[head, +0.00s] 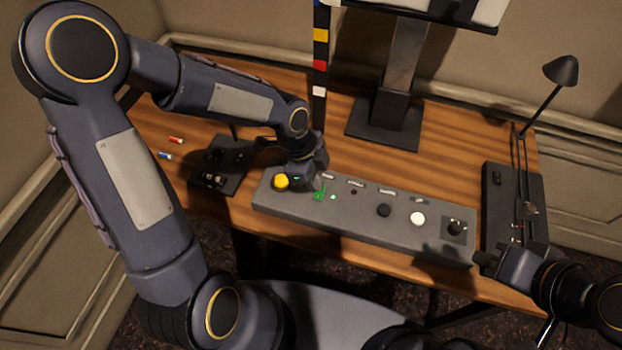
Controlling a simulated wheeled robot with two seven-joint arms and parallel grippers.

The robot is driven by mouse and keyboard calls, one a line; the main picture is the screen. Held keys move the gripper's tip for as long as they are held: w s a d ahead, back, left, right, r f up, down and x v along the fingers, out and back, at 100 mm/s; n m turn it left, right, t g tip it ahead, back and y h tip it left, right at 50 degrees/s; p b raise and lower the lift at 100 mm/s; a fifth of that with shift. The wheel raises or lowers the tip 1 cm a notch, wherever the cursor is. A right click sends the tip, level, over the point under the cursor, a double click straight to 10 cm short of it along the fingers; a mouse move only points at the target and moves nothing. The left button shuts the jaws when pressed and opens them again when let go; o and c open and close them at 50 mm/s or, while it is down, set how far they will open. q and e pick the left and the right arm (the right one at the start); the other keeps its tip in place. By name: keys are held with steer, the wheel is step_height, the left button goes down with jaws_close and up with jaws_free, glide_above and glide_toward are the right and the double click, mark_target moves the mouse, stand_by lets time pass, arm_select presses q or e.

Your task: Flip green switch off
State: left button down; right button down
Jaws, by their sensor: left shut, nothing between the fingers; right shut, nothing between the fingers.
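The green switch (319,195) is on the left part of the grey mixing panel (290,206), just right of a yellow button (281,182). A small green light (333,197) glows beside the switch. My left gripper (312,184) is shut and empty, right at the switch and above it. I cannot tell whether it touches the switch, and part of the switch may be hidden. My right gripper (484,259) is shut and empty, near the right end of the panel by the desk's front edge.
The panel also has a black knob (384,210), a white knob (417,219) and a dark dial (455,228). A black box (222,166) stands left, a lamp base (497,200) right. A monitor stand (384,125) is behind. Two small markers (176,140) lie at left.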

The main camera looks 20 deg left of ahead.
arm_select(q)
steer(key=v, duration=1)
steer(key=shift+w, duration=0.2)
arm_select(e)
steer(key=shift+r, duration=0.35)
